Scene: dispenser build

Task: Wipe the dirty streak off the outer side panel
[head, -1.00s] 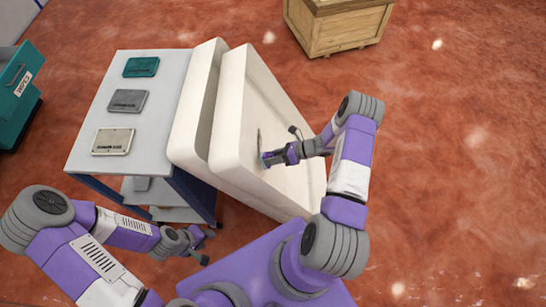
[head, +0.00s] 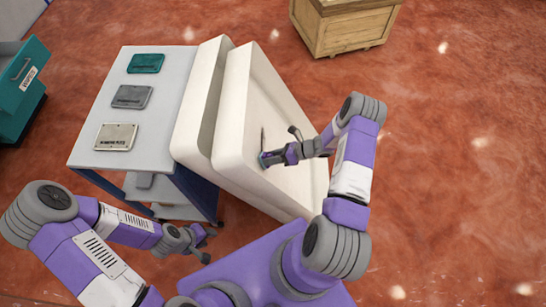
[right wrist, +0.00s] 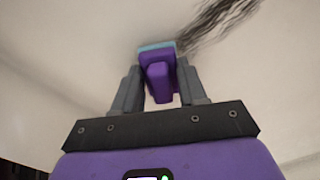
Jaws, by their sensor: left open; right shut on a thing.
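The white outer side panel (head: 290,150) stands tilted at the middle of the head view. A dark streak (head: 262,138) runs on it, and in the right wrist view the streak (right wrist: 218,22) shows as black strands at the upper right. My right gripper (head: 268,158) is shut on a purple-handled wiper (right wrist: 158,75) with a light blue pad. The pad is at the panel face, at the lower end of the streak; whether it touches I cannot tell. My left gripper (head: 207,246) is open and empty, low at the left, away from the panel.
A grey table (head: 88,155) with a teal, a grey and a pale plate stands left of the panel. A teal bin (head: 18,90) is at the far left. A wooden crate (head: 345,30) stands at the back. The red floor at right is clear.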

